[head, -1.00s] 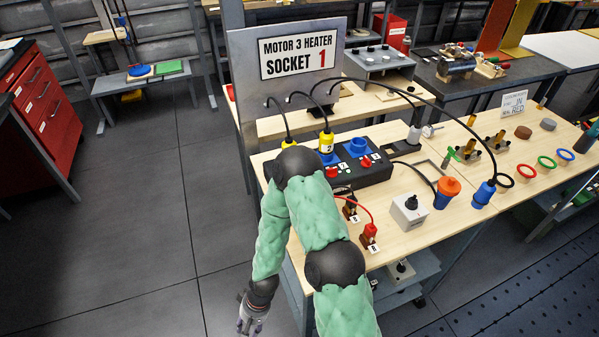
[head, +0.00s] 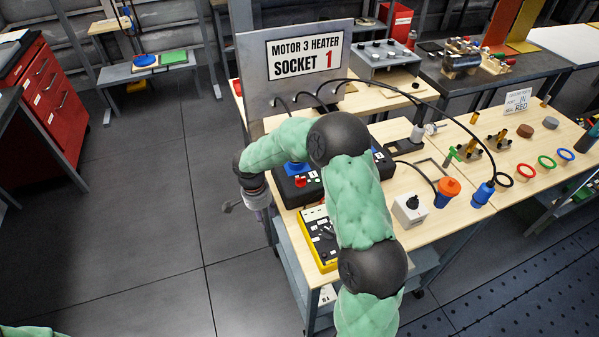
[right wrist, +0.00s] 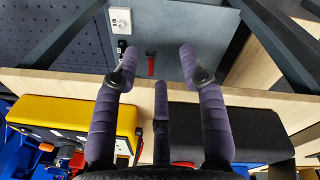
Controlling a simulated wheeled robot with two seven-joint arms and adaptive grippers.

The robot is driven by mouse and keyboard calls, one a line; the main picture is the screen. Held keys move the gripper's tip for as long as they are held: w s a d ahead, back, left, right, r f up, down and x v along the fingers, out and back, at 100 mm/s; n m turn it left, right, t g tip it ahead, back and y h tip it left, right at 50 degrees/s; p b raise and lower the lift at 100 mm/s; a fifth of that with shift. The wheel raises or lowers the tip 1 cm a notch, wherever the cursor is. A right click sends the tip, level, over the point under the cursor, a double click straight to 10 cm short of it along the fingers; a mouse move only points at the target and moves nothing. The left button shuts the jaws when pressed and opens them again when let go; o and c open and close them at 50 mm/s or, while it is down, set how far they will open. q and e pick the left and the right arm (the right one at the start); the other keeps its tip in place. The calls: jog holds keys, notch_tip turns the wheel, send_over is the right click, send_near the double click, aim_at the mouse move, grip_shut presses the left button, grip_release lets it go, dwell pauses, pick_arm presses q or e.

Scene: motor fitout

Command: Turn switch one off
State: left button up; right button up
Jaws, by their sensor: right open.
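The black socket box (head: 285,187) lies on the bench, partly hidden by my right arm. At its left end a blue socket (head: 296,168) and a red switch (head: 300,181) show; I cannot read the switch's number or setting. My right gripper (head: 246,213) is open and empty, beyond the bench's left edge, beside the box. In the right wrist view its purple fingers (right wrist: 159,55) are spread over the bench edge, with the black box (right wrist: 240,132) at right and a yellow box (right wrist: 75,116) at left. My left gripper is out of view.
The yellow box (head: 318,258) with a black panel stands in front of the black box. A "Motor 3 Heater Socket 1" sign (head: 310,62) stands behind. Floor at left is clear.

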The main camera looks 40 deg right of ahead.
aim_at(301, 179)
jog(key=w+d+r+m+h+p, duration=0.15)
jog(key=d+r+m, duration=0.3)
jog(key=r, duration=0.45)
jog(key=d+r+m+h+p, duration=0.1)
jog(key=d+r+m+h, duration=0.15)
jog(key=d+r, duration=0.5)
jog(key=x, duration=0.3)
jog(key=b+x, duration=0.1)
jog(key=x, duration=0.2)
jog(key=a+b+x, duration=0.1)
jog(key=x, duration=0.2)
jog(key=shift+s+f, duration=0.3)
jog(key=shift+s, duration=0.05)
grip_shut()
